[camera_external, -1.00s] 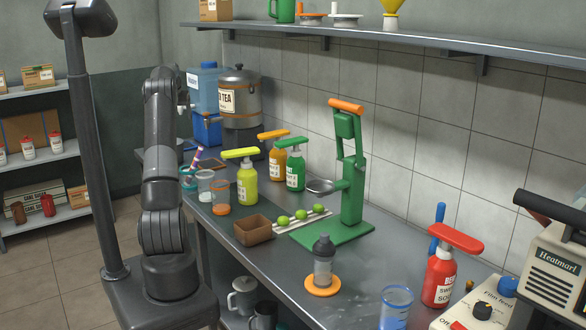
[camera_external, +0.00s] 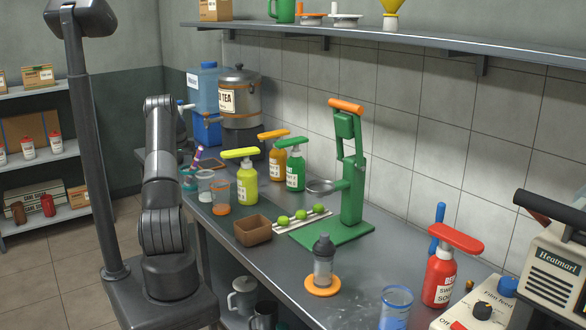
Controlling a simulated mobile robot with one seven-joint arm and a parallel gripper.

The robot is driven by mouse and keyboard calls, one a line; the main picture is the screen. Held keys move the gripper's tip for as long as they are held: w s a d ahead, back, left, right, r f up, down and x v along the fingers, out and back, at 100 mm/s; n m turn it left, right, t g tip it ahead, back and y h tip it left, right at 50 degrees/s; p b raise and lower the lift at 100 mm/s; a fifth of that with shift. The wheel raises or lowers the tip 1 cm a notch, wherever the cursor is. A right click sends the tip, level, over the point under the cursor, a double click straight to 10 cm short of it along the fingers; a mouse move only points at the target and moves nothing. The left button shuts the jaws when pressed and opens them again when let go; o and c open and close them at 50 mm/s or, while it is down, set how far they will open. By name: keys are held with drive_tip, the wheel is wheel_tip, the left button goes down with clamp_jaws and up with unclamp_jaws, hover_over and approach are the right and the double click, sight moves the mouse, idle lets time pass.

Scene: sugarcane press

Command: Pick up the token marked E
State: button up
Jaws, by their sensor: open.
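I cannot make out a token marked E; no lettering E is readable in the view. My gripper is not visible: my arm rises at the left and its upper link hides whatever lies behind it. A dark part shows just right of that link, in front of the blue water jug (camera_external: 204,88), but I cannot make out fingers.
The counter (camera_external: 385,253) holds a green press (camera_external: 353,190), a brown box (camera_external: 252,231), several limes, a yellow-green pump bottle (camera_external: 247,186) and a grey shaker (camera_external: 323,262) on an orange disc. A red bottle (camera_external: 439,278) and a cream machine (camera_external: 553,265) stand right. Bare counter lies right of the press.

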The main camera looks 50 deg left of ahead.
drive_tip(key=x, duration=0.5)
drive_tip(key=shift+d+f, duration=0.2)
drive_tip(key=c, duration=1.1)
